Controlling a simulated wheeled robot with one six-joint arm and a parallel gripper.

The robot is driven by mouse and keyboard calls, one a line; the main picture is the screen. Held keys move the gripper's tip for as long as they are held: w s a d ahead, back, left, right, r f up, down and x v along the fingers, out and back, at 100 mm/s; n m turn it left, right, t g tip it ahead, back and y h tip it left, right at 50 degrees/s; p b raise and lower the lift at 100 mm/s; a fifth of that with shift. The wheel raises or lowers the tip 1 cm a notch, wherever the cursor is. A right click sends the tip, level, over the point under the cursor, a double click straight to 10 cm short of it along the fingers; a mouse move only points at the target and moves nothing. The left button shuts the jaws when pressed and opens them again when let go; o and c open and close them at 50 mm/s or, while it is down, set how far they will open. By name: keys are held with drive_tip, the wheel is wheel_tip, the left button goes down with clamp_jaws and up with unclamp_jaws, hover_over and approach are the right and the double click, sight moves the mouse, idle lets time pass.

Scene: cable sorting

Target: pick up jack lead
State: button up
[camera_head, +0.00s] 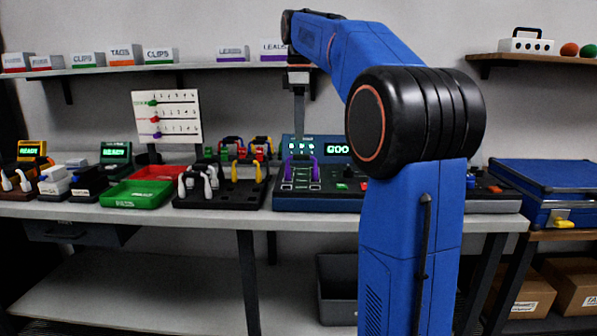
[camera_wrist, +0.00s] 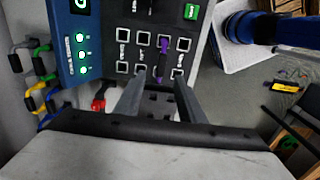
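A purple lead (camera_head: 301,160) is on the blue and dark test panel (camera_head: 335,204) on the bench. It also shows in the wrist view (camera_wrist: 164,46), lying between rows of white-framed sockets. I cannot tell for sure whether it is the jack lead. My gripper (camera_head: 299,143) points down over the panel's left part.
Left of the panel, a black rack (camera_head: 222,201) holds white and yellow leads, with red, blue and green ones behind. A green tray (camera_head: 137,194) and a red tray (camera_head: 160,172) stand farther left. A blue case (camera_head: 553,176) is at right. A sign board (camera_head: 167,117) stands behind.

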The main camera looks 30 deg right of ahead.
sight(301, 160)
wheel_tip(301, 160, down, 7)
drive_tip(key=shift+d+f, duration=0.1)
drive_tip(key=shift+s+f, duration=0.15)
drive_tip(key=shift+f, duration=1.2)
drive_tip(key=shift+s+f, duration=0.1)
drive_tip(key=shift+f, duration=1.25)
clamp_jaws()
